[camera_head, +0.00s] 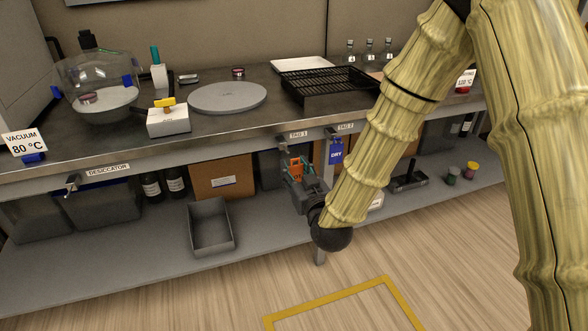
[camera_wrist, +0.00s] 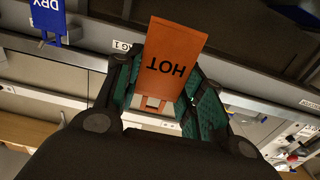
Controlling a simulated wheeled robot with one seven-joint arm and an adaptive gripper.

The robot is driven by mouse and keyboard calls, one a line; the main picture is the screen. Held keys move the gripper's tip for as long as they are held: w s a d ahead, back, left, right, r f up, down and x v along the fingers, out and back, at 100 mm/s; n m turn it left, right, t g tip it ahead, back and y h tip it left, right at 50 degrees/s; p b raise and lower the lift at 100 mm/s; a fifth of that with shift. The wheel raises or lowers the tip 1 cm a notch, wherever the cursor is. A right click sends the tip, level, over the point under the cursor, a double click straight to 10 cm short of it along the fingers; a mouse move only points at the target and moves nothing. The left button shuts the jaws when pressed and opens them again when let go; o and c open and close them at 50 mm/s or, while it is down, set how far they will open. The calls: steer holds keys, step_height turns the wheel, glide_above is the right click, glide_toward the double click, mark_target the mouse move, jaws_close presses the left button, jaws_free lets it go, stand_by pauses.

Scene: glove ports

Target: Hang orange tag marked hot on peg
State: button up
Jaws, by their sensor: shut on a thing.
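My gripper (camera_head: 298,180) is shut on the orange tag (camera_head: 296,167), below the bench's front edge. In the wrist view the orange tag (camera_wrist: 167,62) reads HOT upside down between the fingers (camera_wrist: 160,98). The TAG 1 label (camera_head: 298,135) is on the bench edge just above, with a peg (camera_head: 284,144) beside it at left. In the wrist view the TAG 1 label (camera_wrist: 122,46) shows left of the tag; its peg cannot be made out there. Whether the tag touches that peg is unclear. A blue DRY tag (camera_head: 336,152) hangs at the TAG 2 label (camera_head: 345,127).
Another peg (camera_head: 72,183) sticks out by the DESICCATOR label (camera_head: 108,170). A grey bin (camera_head: 210,241) and a cardboard box (camera_head: 222,175) are on the lower shelf. The bench top holds a grey disc (camera_head: 228,97) and a black rack (camera_head: 325,92). The wood floor is clear.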

steer(key=shift+v, duration=1.2)
